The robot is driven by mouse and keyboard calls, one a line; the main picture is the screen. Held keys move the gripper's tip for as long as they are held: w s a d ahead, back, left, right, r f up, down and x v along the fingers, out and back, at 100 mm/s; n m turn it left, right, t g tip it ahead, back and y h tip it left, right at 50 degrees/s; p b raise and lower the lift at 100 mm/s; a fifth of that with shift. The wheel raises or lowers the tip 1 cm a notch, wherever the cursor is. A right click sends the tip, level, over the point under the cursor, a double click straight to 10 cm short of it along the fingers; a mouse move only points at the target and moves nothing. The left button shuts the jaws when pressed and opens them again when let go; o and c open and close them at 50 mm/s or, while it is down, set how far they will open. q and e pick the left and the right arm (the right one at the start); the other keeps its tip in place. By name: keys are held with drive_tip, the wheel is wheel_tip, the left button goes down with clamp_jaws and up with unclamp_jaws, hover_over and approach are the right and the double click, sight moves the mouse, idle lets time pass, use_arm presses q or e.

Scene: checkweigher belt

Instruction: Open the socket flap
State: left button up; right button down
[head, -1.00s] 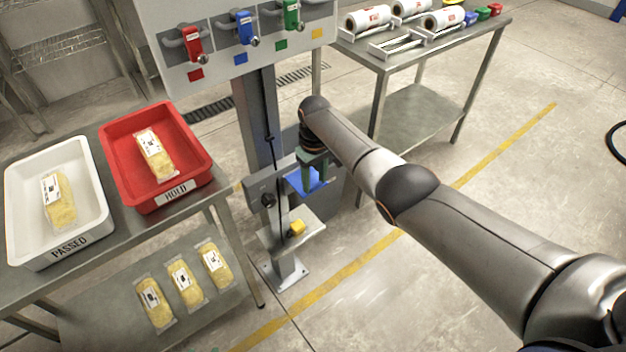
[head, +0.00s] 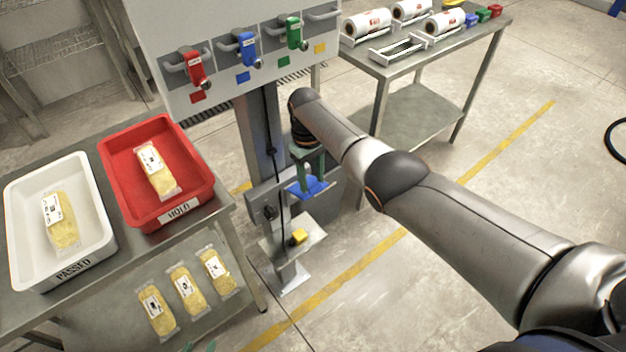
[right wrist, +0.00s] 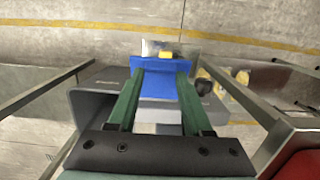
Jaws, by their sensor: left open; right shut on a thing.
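The blue socket flap (head: 311,188) is on the grey housing on the post, at the middle of the head view. It juts out from the housing and looks close to level; its exact angle is hard to tell. My right gripper (head: 308,180) comes down on it from above, with its green fingers shut on it. In the right wrist view the flap (right wrist: 160,73) lies between and beyond the fingertips (right wrist: 161,72). The socket behind it is mostly hidden. Only a green tip of my left gripper (head: 187,348) shows at the bottom edge of the head view, empty.
A small shelf (head: 272,243) with a yellow block (head: 299,236) is below the flap. A cabinet (head: 235,65) with red, blue and green handles is above. A table with a white tray (head: 20,265) and red tray (head: 140,213) stands left.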

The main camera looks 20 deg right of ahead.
drive_tip(key=shift+w+a+r, duration=0.3)
drive_tip(key=shift+w, duration=0.15)
drive_tip(key=c, duration=0.7)
unclamp_jaws()
drive_tip(key=shift+o, duration=1.4)
drive_tip(key=shift+f, duration=0.2)
drive_tip(key=shift+o, duration=0.5)
drive_tip(key=shift+s+d, duration=0.1)
drive_tip(key=shift+d, duration=0.05)
